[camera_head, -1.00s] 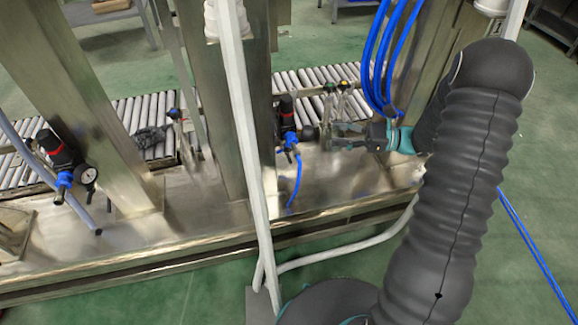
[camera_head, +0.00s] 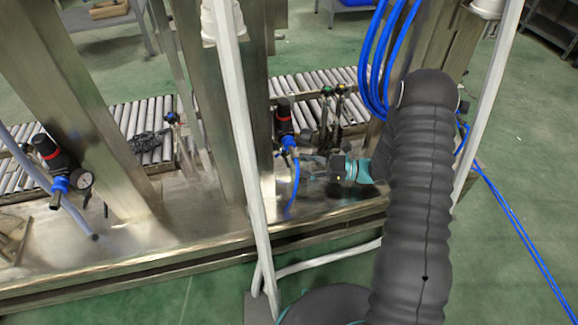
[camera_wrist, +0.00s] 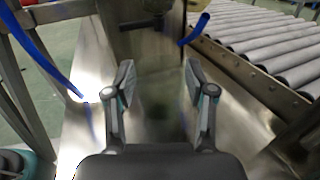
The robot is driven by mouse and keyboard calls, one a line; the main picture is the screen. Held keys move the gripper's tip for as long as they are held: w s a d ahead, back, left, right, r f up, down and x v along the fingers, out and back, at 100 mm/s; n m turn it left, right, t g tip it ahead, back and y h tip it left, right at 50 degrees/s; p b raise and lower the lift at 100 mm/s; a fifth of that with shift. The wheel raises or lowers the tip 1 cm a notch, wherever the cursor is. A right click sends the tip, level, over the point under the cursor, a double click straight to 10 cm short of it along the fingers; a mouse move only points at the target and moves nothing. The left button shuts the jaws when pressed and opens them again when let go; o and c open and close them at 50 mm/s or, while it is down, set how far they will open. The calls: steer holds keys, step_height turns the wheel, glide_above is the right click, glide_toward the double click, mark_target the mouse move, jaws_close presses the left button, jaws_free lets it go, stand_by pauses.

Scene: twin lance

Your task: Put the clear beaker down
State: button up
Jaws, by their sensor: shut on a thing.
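My gripper (camera_wrist: 159,84) shows in the wrist view with its two fingers apart, shut on the clear beaker (camera_wrist: 160,95). The beaker is see-through, and its outline between the fingers is barely visible against the metal behind. In the head view my gripper (camera_head: 317,168) is small, over the steel bench top (camera_head: 215,215) and right of the middle post. I cannot tell the gap between the beaker's base and the bench top.
A black and blue regulator (camera_head: 284,125) stands just left of my gripper, with a blue hose below it. A roller conveyor (camera_head: 305,85) runs behind. Another regulator with a gauge (camera_head: 60,165) is at left. Blue hoses (camera_head: 375,60) hang near my arm.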

steer(key=shift+w+a, duration=0.1)
steer(key=shift+a, duration=0.8)
steer(key=a, duration=0.3)
steer(key=shift+w+a, duration=0.15)
steer(key=shift+a, duration=0.15)
steer(key=shift+d+f, duration=0.15)
steer(key=shift+f, duration=0.45)
steer(key=shift+f, duration=0.1)
steer(key=shift+f, duration=0.1)
steer(key=o, duration=1.1)
steer(key=shift+o, duration=0.2)
